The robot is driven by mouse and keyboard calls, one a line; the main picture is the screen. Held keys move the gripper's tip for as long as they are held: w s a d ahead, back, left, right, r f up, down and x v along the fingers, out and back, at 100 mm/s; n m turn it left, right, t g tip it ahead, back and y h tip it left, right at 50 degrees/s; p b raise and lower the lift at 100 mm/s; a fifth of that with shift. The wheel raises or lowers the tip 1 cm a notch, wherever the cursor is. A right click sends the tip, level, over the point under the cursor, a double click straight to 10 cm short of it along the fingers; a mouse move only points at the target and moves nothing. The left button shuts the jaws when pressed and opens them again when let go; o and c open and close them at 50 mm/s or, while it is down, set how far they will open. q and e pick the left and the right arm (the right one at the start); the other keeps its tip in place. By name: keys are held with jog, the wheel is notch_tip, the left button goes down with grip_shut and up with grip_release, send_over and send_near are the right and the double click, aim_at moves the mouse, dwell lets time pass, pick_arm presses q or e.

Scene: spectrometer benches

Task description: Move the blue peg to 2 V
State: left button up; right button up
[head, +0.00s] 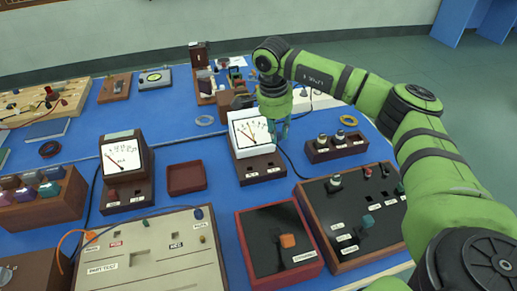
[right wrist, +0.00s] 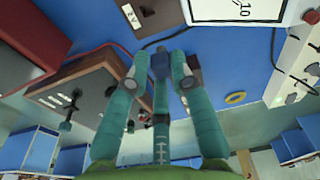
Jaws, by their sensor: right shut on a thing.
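My right gripper (head: 280,132) is beside the right edge of the white-faced meter (head: 250,131). In the right wrist view the right gripper (right wrist: 160,72) is shut on the small dark blue peg (right wrist: 160,62), held between its fingertips. The peg is not clear in the head view. A tag reading 2 V (right wrist: 130,15) shows on a brown wooden base at the top of the wrist view, apart from the peg. In the head view the meter's brown base (head: 262,165) carries two small tags, too small to read. My left gripper is not in view.
A second meter (head: 121,157) stands at the left. A red-framed box (head: 278,240) and a dark panel box (head: 350,215) stand in front. A wooden block with knobs (head: 336,148) is at the right. An empty brown tray (head: 187,178) lies between the meters. Thin cables cross the blue bench.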

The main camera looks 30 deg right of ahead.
jog(key=shift+d+r+p, duration=0.95)
jog(key=shift+d+r, duration=0.85)
jog(key=shift+r, duration=0.9)
jog(key=a+f+n, duration=0.1)
jog(key=f+n, duration=0.1)
jog(key=n, duration=0.1)
jog(key=a+f+n+p, duration=0.1)
jog(key=a+f+n, duration=0.1)
jog(key=n, duration=0.2)
jog(key=a+f+n+p, duration=0.1)
jog(key=f+n, duration=0.1)
jog(key=n, duration=0.2)
jog(key=shift+s+a+t, duration=0.15)
jog(key=shift+a+t, duration=0.05)
jog(key=shift+t, duration=0.2)
jog(key=shift+s+a+f+n+b, duration=0.1)
jog(key=shift+f+n+b, duration=0.3)
jog(key=shift+f, duration=0.6)
jog(key=shift+w+a+f+n+b, duration=0.15)
jog(key=shift+f+n+b, duration=0.3)
jog(key=shift+f, duration=0.55)
jog(key=shift+s+a+f+n+b, duration=0.15)
jog(key=shift+f+n+b, duration=0.25)
jog(key=shift+f, duration=0.6)
jog(key=shift+f+b, duration=0.75)
jog(key=shift+f, duration=0.15)
